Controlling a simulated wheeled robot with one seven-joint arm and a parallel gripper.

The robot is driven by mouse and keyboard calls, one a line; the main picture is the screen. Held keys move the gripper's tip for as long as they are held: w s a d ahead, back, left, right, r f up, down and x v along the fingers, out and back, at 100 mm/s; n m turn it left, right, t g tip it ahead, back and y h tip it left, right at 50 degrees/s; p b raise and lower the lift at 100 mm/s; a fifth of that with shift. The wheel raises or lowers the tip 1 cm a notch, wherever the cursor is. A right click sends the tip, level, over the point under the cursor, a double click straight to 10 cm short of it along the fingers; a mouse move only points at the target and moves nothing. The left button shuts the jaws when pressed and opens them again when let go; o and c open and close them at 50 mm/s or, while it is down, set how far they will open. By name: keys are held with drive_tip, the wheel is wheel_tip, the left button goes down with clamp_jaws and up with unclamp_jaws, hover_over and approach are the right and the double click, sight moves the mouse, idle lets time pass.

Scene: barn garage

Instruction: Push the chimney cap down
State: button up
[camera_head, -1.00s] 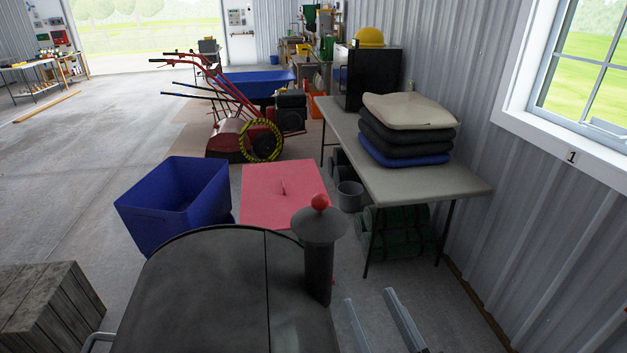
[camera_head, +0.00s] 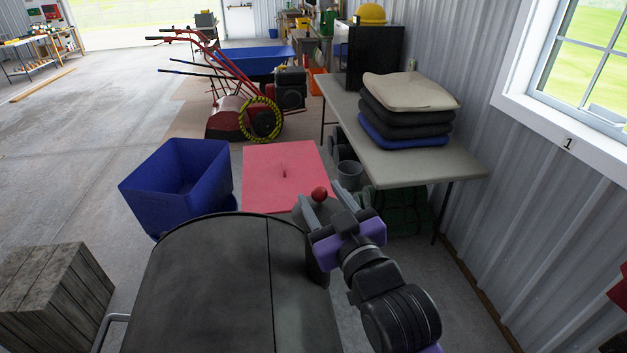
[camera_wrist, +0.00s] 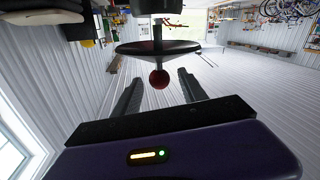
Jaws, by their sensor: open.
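The chimney cap (camera_head: 301,212) is a dark cone with a red ball knob (camera_head: 319,193) on top. It sits at the top of the dark chimney pipe, on the right side of the black barrel-shaped body (camera_head: 215,275). My gripper (camera_head: 323,200) is open at the cap, with its fingers on either side of the knob in the head view. In the wrist view, the knob (camera_wrist: 159,79) and cap disc (camera_wrist: 150,48) lie just beyond the open fingers (camera_wrist: 160,90). Contact cannot be told. My arm hides much of the cap and pipe.
A grey table (camera_head: 440,165) with stacked cushions (camera_head: 408,110) stands right of the chimney, near the metal wall. A blue bin (camera_head: 150,195) and a red-pink panel (camera_head: 270,165) lie beyond the black body. A wooden crate (camera_head: 45,295) is at left.

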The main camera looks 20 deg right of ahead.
drive_tip(key=w+p, duration=0.1)
drive_tip(key=w, duration=0.4)
clamp_jaws()
idle(1.4)
